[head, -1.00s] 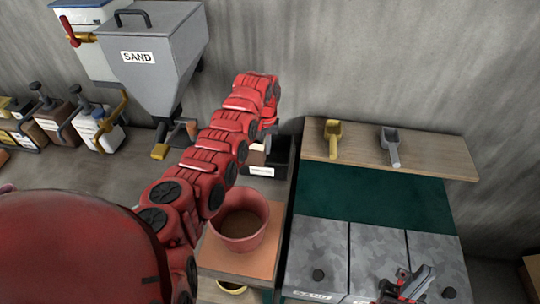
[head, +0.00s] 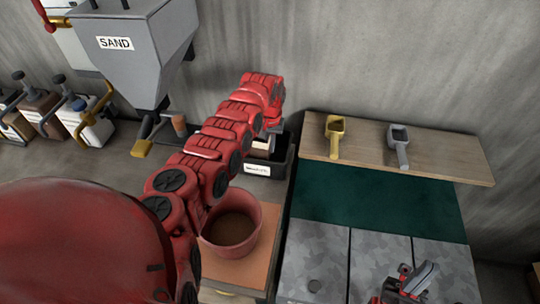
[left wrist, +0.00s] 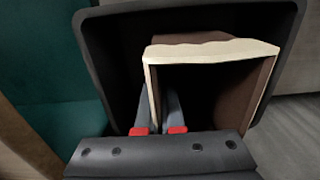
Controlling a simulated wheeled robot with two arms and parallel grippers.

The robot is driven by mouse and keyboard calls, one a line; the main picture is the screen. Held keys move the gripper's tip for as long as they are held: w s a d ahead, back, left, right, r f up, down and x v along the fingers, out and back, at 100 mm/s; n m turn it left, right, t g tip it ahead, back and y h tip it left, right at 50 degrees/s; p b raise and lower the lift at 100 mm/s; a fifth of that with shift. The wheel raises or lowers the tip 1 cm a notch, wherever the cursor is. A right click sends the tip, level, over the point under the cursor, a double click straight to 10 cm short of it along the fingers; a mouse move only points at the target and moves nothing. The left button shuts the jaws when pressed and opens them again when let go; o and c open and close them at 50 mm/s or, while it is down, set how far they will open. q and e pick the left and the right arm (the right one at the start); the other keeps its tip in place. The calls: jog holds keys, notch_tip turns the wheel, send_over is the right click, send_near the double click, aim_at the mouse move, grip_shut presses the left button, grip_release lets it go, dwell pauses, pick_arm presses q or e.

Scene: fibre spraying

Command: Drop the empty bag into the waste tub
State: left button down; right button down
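The waste tub (head: 282,165) is a black open box with a white label, standing by the wall behind the red bucket. The empty bag (left wrist: 262,49) is brown with a cream rim and is open at the top. In the left wrist view it is inside the dark tub walls (left wrist: 92,50); whether it touches the floor is hidden. My left gripper (left wrist: 158,112) is down at the tub, with one finger on each side of a bag wall, close together on it. In the head view my red arm covers most of this. My right gripper (head: 408,282) is low at the right; its fingers are unclear.
A red bucket (head: 232,222) with brown contents stands in front of the tub. A sand hopper (head: 138,55) hangs at the left, near several containers. A wooden shelf (head: 365,150) holds a yellow scoop (head: 334,137) and a grey scoop (head: 400,146). Grey panels (head: 325,255) lie below.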

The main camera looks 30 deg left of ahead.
pick_arm(q)
notch_tip(320, 180, down, 3)
jog(key=shift+r+b, duration=0.1)
jog(key=shift+b, duration=0.9)
jog(key=c, duration=1.5)
grip_release()
jog(key=o, duration=0.5)
jog(key=shift+c, duration=0.2)
